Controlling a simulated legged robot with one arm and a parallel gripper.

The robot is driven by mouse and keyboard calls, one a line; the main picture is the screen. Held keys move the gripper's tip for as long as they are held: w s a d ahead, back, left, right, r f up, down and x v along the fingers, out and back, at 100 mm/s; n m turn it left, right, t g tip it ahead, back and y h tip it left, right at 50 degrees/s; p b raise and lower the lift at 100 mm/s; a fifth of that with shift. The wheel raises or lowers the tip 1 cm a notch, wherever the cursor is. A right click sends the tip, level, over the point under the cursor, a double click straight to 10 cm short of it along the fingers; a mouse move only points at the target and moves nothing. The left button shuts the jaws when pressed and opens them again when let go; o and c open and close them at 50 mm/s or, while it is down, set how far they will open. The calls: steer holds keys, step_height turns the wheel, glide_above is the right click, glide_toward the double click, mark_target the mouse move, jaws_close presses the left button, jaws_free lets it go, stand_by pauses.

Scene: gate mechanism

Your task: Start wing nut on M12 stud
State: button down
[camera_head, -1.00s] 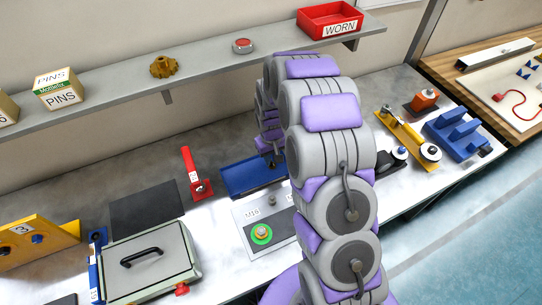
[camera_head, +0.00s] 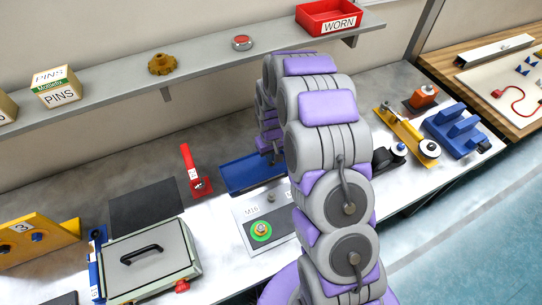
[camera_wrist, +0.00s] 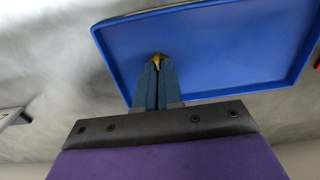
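My gripper (camera_wrist: 157,68) is over the blue tray (camera_wrist: 215,50), its two blue-grey fingers close together. A small brass-coloured piece, apparently the wing nut (camera_wrist: 156,58), shows between the fingertips; its shape is mostly hidden. In the head view the blue tray (camera_head: 240,176) lies behind the stud plate, and my arm hides much of the gripper. The light grey stud plate (camera_head: 249,218) carries an M16 label, a green ring with a brass-coloured nut (camera_head: 261,230), and a small grey stud (camera_head: 271,198). My arm covers the plate's right part.
A red lever (camera_head: 194,170) stands left of the tray. A dark mat (camera_head: 145,208) and a grey case with a black handle (camera_head: 145,265) lie further left. Yellow and blue fixtures (camera_head: 458,132) stand at the right. A shelf (camera_head: 205,74) runs above the bench.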

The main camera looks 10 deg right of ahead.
steer(key=shift+r+p, duration=0.3)
steer(key=shift+r, duration=0.35)
steer(key=shift+r+p, duration=0.8)
steer(key=shift+r, duration=1.65)
